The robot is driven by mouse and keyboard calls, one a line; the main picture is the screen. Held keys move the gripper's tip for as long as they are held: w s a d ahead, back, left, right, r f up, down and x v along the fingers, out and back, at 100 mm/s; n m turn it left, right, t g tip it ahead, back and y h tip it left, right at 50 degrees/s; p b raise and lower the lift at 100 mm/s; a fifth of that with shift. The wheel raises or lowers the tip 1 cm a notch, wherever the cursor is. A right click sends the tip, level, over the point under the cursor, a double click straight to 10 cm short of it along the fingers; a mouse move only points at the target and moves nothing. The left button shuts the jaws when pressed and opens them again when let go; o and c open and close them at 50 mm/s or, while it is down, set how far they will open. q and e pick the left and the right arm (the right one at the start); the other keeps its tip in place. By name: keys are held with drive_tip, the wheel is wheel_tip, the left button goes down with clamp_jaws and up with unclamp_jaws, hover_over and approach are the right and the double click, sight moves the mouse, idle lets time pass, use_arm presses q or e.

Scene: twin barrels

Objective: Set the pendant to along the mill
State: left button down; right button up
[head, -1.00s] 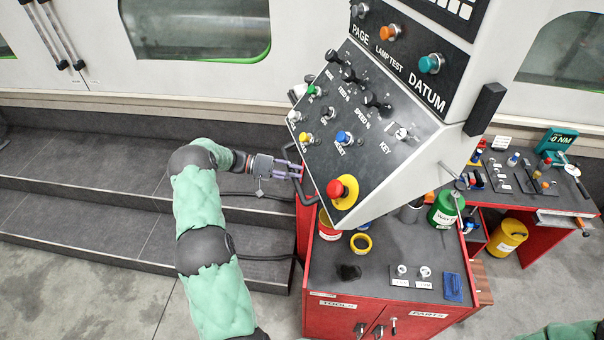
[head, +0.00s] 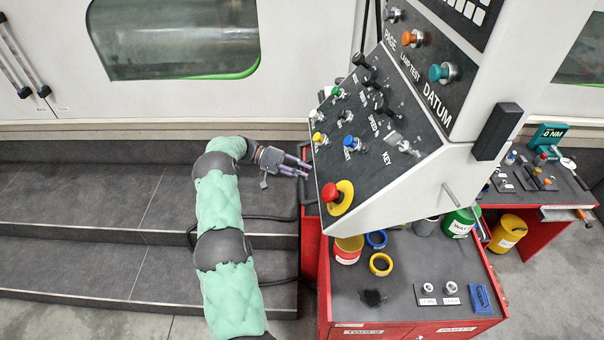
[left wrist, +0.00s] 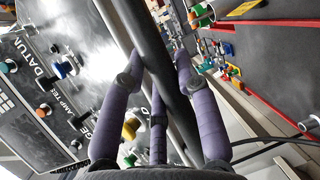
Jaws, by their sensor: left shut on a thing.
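The pendant (head: 380,150) is a pale housing with a dark sloping panel of coloured buttons, a red stop knob on a yellow ring and a DATUM label. In the head view its panel faces left and slants across the picture. My left gripper (head: 305,167) is at the pendant's left edge, shut on its dark handle. In the left wrist view the purple fingers (left wrist: 155,80) close around the black handle bar (left wrist: 152,42), with the button panel (left wrist: 65,75) to the left. My right gripper is out of view.
The mill's pale wall with a green-edged window (head: 175,40) runs behind grey steps (head: 90,215). A red tool cart (head: 400,250) with tins and rings stands below the pendant. A red bench (head: 545,185) with a yellow bucket (head: 508,232) is at right.

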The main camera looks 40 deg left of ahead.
use_arm(q)
drive_tip(key=shift+w+a+r, duration=0.15)
drive_tip(key=shift+w+a, duration=0.05)
drive_tip(key=shift+a, duration=0.05)
drive_tip(key=c, duration=1.1)
unclamp_jaws()
drive_tip(key=shift+o, duration=1)
drive_tip(key=v, duration=0.7)
drive_tip(key=shift+a, duration=0.2)
drive_tip(key=shift+s, duration=0.1)
